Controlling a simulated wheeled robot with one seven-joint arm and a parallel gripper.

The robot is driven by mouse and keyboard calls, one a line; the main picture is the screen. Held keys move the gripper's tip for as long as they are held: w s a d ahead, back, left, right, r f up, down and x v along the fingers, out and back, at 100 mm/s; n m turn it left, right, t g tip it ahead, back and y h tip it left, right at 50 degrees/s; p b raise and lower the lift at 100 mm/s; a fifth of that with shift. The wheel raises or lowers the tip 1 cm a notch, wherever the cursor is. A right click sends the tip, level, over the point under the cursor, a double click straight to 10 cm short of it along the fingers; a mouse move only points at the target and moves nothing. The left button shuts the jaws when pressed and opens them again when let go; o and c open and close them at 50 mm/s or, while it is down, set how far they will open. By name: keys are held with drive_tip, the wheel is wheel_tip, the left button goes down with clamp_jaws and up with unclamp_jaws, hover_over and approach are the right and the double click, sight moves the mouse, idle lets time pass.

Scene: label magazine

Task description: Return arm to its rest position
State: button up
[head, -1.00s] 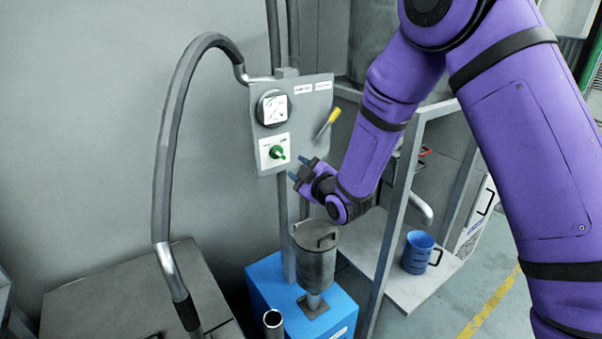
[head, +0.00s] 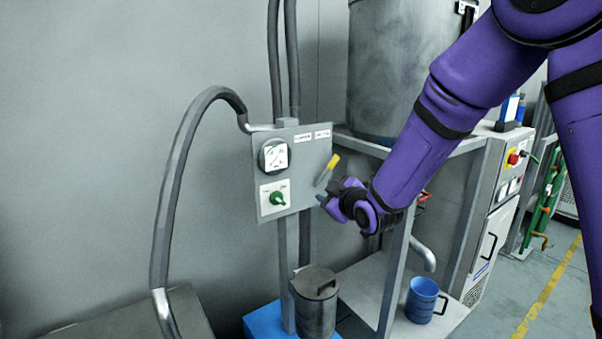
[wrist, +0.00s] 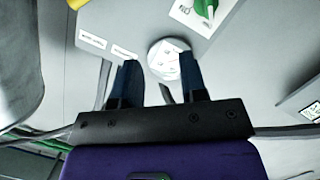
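My gripper (head: 325,194) is in the middle of the head view, just right of the grey control panel's lower right edge. Its two blue fingers (wrist: 158,78) stand apart in the wrist view with nothing held between them. The grey panel (head: 296,160) carries a green knob (head: 278,199) on a white plate and a round gauge (head: 274,155). A yellow-handled lever (head: 333,162) is at its right side. In the wrist view the gauge (wrist: 168,58) appears beyond the fingers and the green knob (wrist: 206,10) at the top edge. My fingers appear clear of the knob.
A lidded grey metal pot (head: 315,305) stands below the panel. A blue mug (head: 421,300) sits on a low shelf (head: 385,318) at right. A large metal drum (head: 395,75) is behind my arm. A thick hose (head: 172,190) arches at left. Floor at right is open.

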drive_tip(key=s+d+r+m+g+h, duration=0.3)
drive_tip(key=s+d+r+m+h, duration=0.3)
drive_tip(key=s+d+r, duration=0.65)
drive_tip(key=s+d+m+g, duration=0.2)
drive_tip(key=s+d, duration=0.3)
drive_tip(key=s, duration=0.7)
drive_tip(key=s+d+m+g+h, duration=0.1)
drive_tip(key=s+d+m+g, duration=0.2)
drive_tip(key=s, duration=1)
drive_tip(key=d+m, duration=0.2)
drive_tip(key=shift+s+d, duration=0.3)
drive_tip(key=shift+d, duration=0.1)
